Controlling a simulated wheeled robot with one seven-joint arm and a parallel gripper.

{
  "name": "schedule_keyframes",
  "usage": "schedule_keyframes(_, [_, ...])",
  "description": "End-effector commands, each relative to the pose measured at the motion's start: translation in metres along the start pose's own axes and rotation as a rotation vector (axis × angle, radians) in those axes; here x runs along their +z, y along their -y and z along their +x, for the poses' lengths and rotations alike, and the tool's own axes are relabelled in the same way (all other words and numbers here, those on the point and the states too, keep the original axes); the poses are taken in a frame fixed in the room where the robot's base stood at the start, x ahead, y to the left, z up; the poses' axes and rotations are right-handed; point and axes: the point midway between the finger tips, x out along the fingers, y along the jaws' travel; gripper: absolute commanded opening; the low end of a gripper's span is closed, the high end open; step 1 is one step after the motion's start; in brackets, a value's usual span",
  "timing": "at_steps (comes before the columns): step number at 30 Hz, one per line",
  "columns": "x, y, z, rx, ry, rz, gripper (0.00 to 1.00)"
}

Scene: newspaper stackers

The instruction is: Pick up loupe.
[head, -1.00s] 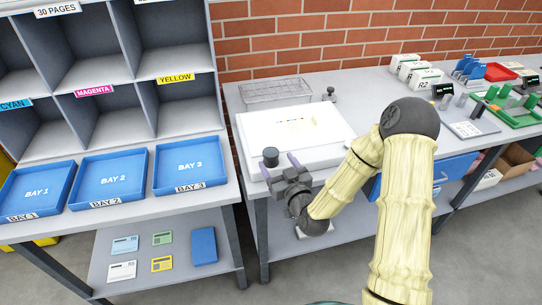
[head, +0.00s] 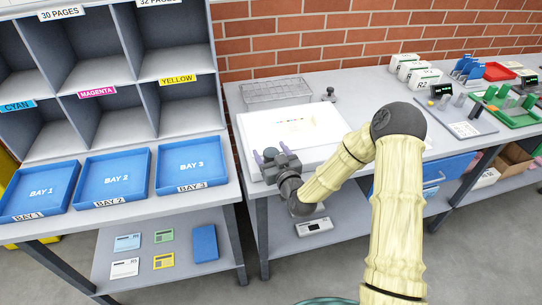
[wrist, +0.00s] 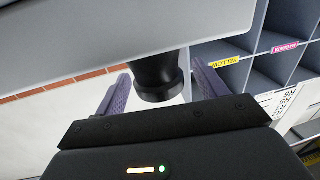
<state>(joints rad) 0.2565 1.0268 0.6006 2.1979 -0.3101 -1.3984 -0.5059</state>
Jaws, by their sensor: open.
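The loupe, a small black cylinder (head: 270,154), stands at the front left of the white light table (head: 330,124). My gripper (head: 270,151) reaches in from the front, with its two purple fingers on either side of the loupe. In the wrist view, the loupe (wrist: 157,80) sits between the two spread fingers (wrist: 160,72), with a visible gap on each side. My gripper is open. In the head view, the gripper body partly hides the loupe's lower part.
A wire tray (head: 276,91) and a small dark knobbed item (head: 329,94) are behind the light table. Blue bay trays (head: 191,162) stand on the left bench. A brick wall (head: 300,45) closes the back.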

Motion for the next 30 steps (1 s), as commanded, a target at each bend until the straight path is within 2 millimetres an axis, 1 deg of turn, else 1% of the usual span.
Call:
schedule_keyframes(13, [0.0002,0.0013,-0.0003,-0.002,0.0,0.0,0.72])
schedule_keyframes(14, [0.0002,0.0014,-0.0003,-0.002,0.0,0.0,0.66])
schedule_keyframes(15, [0.0001,0.0015,-0.0003,-0.002,0.0,0.0,0.58])
schedule_keyframes(17, [0.0001,0.0016,-0.0003,-0.003,0.0,0.0,0.46])
schedule_keyframes(18, [0.0001,0.0017,-0.0003,-0.003,0.0,0.0,0.38])
schedule_keyframes(20, [0.0001,0.0018,-0.0003,-0.003,0.0,0.0,0.27])
schedule_keyframes(21, [0.0002,0.0018,-0.0003,-0.003,0.0,0.0,0.23])
schedule_keyframes(30, [-0.0021,0.0018,-0.0001,-0.003,-0.001,0.0,0.23])
